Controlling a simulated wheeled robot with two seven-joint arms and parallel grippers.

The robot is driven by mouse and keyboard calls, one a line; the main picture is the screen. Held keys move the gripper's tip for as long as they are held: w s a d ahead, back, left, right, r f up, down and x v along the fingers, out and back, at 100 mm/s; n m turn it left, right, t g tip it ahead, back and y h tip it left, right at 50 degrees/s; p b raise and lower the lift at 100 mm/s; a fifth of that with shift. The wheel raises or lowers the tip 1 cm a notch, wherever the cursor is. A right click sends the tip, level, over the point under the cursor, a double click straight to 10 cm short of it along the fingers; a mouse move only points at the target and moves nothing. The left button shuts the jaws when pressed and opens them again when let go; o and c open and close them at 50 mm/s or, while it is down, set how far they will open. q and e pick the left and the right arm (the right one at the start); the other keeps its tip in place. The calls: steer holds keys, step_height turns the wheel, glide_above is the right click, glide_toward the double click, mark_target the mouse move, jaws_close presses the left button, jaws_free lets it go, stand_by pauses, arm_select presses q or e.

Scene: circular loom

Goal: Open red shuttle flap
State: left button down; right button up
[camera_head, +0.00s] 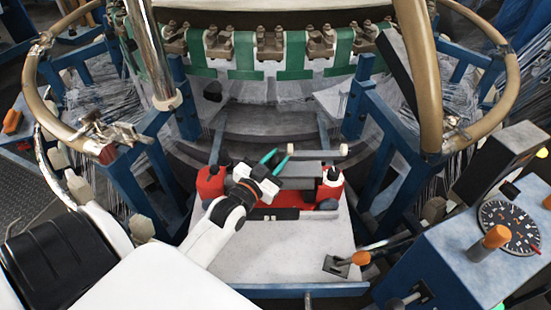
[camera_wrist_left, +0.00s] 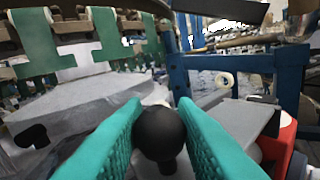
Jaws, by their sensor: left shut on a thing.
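The red shuttle (camera_head: 262,213) sits on a light grey plate (camera_head: 215,255) in the middle of the head view. Part of its red body shows at the right of the left wrist view (camera_wrist_left: 286,145). My left gripper (camera_head: 275,161), with teal fingers, is above the shuttle's back part. In the left wrist view, its fingers are closed on a round black knob (camera_wrist_left: 160,132), one on each side. The knob is hidden in the head view. A grey flat part (camera_wrist_left: 245,120) lies just right of the fingers. I cannot tell how far the flap is open. My right gripper is not in view.
Blue frame posts (camera_head: 372,125) stand on both sides behind the shuttle, with curved tan rails (camera_head: 425,75) around. Green straps (camera_head: 295,55) hang at the back. A blue control box (camera_head: 450,255) with a dial and an orange-knobbed lever (camera_head: 360,258) are at the right.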

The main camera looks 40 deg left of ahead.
mark_target(292, 168)
arm_select(q)
steer(key=r+m+g+p, duration=0.1)
steer(key=p, duration=0.3)
steer(key=w+d+r+m+p, duration=0.1)
steer(key=r+p, duration=0.1)
steer(key=p, duration=0.2)
steer(key=d+r+m+g+p, duration=0.1)
steer(key=r+p, duration=0.1)
steer(key=p, duration=0.2)
steer(key=shift+w+d+r+m+g+y+p, duration=0.1)
steer(key=shift+w+r+m+g+y+p, duration=0.1)
steer(key=shift+w+m+g+y+p, duration=0.15)
steer(key=shift+d+r+p, duration=0.1)
steer(key=shift+d+p, duration=0.05)
steer(key=shift+p, duration=0.2)
steer(key=shift+w+d+r+p, duration=0.3)
steer(key=shift+w+d+p, duration=0.05)
steer(key=shift+p, duration=0.2)
steer(key=c, duration=1.2)
jaws_free()
steer(key=shift+d+f, duration=0.1)
steer(key=shift+o, duration=0.2)
steer(key=b+v, duration=0.1)
steer(key=v, duration=1.1)
steer(key=shift+b, duration=0.35)
